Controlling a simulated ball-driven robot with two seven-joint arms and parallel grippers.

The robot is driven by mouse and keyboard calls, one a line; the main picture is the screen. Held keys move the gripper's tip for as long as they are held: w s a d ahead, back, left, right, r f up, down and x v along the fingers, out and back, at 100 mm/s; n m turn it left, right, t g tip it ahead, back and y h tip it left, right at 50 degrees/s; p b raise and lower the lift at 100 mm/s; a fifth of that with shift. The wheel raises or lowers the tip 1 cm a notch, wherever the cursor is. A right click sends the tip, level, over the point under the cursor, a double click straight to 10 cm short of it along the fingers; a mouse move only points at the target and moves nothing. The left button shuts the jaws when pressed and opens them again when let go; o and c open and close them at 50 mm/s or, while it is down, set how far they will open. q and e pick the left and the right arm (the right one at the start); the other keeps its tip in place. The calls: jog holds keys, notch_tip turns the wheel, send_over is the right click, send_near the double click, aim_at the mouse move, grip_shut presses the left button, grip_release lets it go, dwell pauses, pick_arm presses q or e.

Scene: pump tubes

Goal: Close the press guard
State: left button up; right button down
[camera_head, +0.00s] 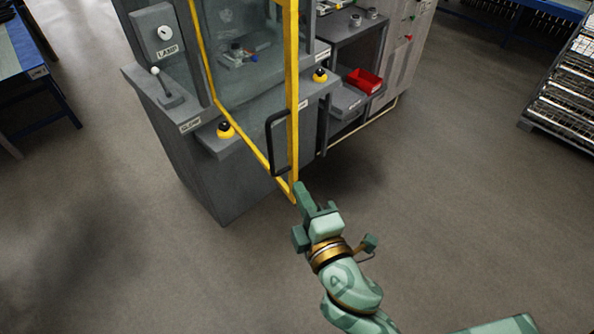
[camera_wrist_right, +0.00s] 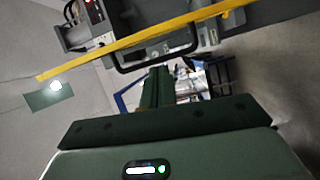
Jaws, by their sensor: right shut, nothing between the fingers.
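The press guard (camera_head: 292,90) is a clear panel in a yellow frame on the front of the grey press (camera_head: 215,185). It stands swung out, its lower free corner reaching past the press front. A black bar handle (camera_head: 272,145) is on its free edge. My right gripper (camera_head: 300,188) is shut and empty, its tips close to that lower corner, below the handle. I cannot tell whether they touch the frame. The right wrist view shows the shut fingers (camera_wrist_right: 158,75) pointing toward the handle (camera_wrist_right: 157,62) and the yellow frame (camera_wrist_right: 120,43). My left gripper is out of view.
A lamp box (camera_head: 164,32) and a lever (camera_head: 166,88) are on the press's left side. Yellow-ringed buttons (camera_head: 226,130) sit on its front ledge. A red bin (camera_head: 364,80) stands right of the press.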

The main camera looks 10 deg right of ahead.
jog(key=n, duration=0.1)
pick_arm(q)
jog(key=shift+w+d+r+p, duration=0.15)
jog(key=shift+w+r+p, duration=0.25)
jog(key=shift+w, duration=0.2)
pick_arm(e)
send_over(286, 156)
jog(key=a+v, duration=0.1)
jog(key=v, duration=0.4)
jog(key=shift+a, duration=0.3)
